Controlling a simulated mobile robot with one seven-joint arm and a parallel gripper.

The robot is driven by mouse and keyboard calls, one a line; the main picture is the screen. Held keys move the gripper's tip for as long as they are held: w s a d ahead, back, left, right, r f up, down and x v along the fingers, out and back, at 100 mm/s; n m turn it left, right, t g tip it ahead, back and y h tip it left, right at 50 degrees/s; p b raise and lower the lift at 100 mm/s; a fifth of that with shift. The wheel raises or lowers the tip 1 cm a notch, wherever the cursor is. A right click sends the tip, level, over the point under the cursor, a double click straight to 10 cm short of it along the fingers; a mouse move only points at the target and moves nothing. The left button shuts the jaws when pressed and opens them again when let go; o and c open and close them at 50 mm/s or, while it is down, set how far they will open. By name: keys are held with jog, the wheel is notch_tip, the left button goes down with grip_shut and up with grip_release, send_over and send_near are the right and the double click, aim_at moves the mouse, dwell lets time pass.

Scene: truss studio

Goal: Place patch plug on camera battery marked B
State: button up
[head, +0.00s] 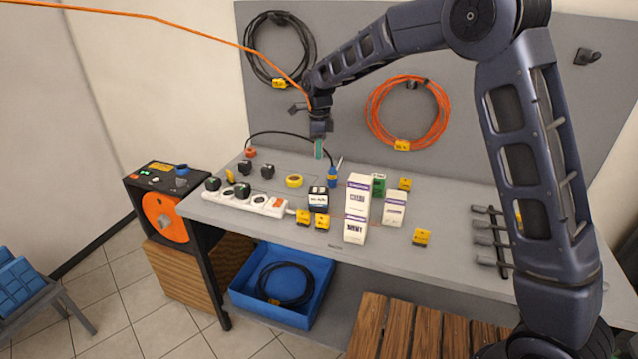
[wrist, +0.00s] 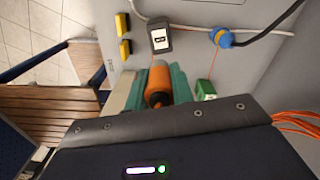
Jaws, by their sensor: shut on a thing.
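My gripper (head: 318,151) hangs above the back middle of the workbench, fingers pointing down. In the wrist view its teal fingers (wrist: 181,84) are shut on an orange cylinder with a dark end (wrist: 158,77), which I take for the patch plug. The fingers hide the plug in the head view. A dark block with a white label (head: 318,199), likely the camera battery, stands on the bench in front of and below my gripper. It also shows in the wrist view (wrist: 160,39), apart from the plug. Its label is too small to read.
White boxes (head: 357,208) and a green block (head: 378,186) stand right of the battery. Yellow blocks (head: 322,222) are in front of it, a white power strip (head: 262,203) to its left. A blue plug with cable (head: 332,177) stands behind it. Coiled cables hang on the back panel.

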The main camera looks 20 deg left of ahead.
aim_at(319, 190)
notch_tip(319, 190, down, 13)
jog(key=shift+r, duration=0.1)
dwell(0.5)
jog(key=o, duration=1)
notch_tip(319, 190, up, 12)
jog(key=shift+r, duration=0.1)
